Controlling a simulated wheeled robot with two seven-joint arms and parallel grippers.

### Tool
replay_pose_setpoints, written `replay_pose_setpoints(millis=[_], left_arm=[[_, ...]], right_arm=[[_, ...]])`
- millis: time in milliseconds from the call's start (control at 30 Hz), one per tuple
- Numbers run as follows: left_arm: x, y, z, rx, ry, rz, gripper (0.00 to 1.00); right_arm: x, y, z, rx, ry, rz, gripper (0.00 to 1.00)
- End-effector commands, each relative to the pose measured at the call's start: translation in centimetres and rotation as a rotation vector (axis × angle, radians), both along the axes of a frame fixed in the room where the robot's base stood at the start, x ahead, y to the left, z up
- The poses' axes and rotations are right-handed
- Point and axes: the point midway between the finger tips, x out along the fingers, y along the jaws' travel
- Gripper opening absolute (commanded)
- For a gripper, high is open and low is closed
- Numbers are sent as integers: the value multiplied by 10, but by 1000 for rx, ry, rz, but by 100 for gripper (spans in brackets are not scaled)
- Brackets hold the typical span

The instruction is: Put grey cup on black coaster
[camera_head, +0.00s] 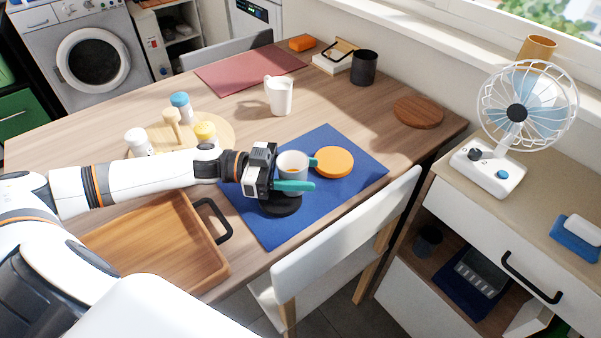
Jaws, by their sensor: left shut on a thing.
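The light grey cup (291,160) is in my left gripper (299,175), whose teal fingers are shut on it. The cup is upright, and its lower part is partly hidden by the near finger. The round black coaster (283,206) lies on the blue mat (268,231), just below the cup and gripper in the picture. The gripper hides the coaster's far part. I cannot tell whether the cup touches the coaster. My right gripper is not in view.
An orange round coaster (335,161) lies on the mat right of the cup. A wooden tray (165,262) with a black handle is at front left. A white jug (279,96) and a round board with shakers (225,131) stand behind. A white chair (345,232) borders the table's near side.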

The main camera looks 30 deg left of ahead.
Motion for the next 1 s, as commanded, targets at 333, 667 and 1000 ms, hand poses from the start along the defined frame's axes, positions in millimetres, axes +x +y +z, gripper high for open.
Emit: replay_pose_setpoints(millis=[333,667,1000], left_arm=[[0,0,-3,0,-1,1,23],[0,0,-2,1,-1,0,73],[-11,27,-1,7,5,3,73]], right_arm=[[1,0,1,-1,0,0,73],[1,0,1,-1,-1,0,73],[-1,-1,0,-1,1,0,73]])
